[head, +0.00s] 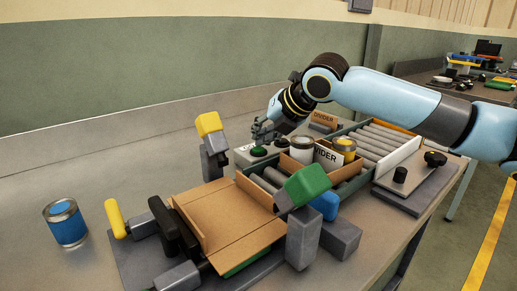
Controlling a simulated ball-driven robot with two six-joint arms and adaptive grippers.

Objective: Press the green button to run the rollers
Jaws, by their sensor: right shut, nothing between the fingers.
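The green button (259,152) sits on a light grey box (243,159) beside the roller track, near the middle of the head view. My right gripper (261,139) is shut and empty, pointing down just above the button. I cannot tell whether its fingertips touch the button. Some rollers are hidden by the cans and the divider. My left gripper is not in view.
An open cardboard box (238,235) lies at the near end of the track. Cans with a white band (302,155) and a yellow band (345,148) stand by a divider. A blue can (66,226) stands at left. Grey blocks with yellow and green caps flank the box.

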